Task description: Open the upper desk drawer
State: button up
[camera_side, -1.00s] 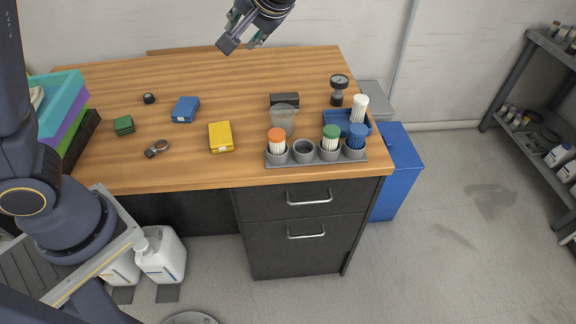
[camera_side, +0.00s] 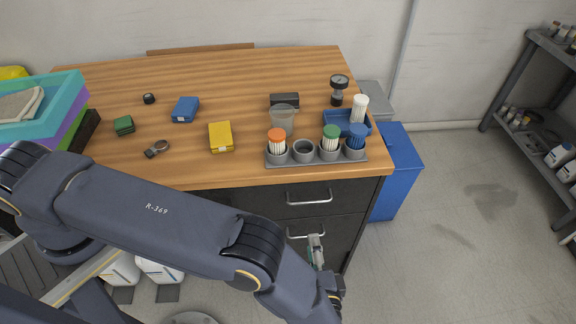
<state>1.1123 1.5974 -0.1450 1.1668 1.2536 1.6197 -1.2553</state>
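The upper desk drawer (camera_side: 265,203) is a dark front just under the wooden top, and it sits flush with the desk. Its silver bar handle (camera_side: 309,199) is in plain view. My gripper (camera_side: 315,240) is low in front of the desk, over the lower drawer in the picture, below the upper handle and apart from it. Only a small grey part of its fingers shows beside my wrist, so its opening is not clear. My arm hides the left part of the lower drawer.
The lower drawer (camera_side: 345,228) has a similar handle (camera_side: 300,235), partly covered by my gripper. The desk top (camera_side: 230,85) holds a grey holder (camera_side: 318,158) with capped containers near its front edge. A blue bin (camera_side: 400,175) stands right of the desk. The floor further right is clear.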

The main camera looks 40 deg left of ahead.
aim_at(305, 203)
jog(key=x, duration=1.5)
jog(key=shift+w+a, duration=0.1)
jog(key=shift+w, duration=0.05)
grip_shut()
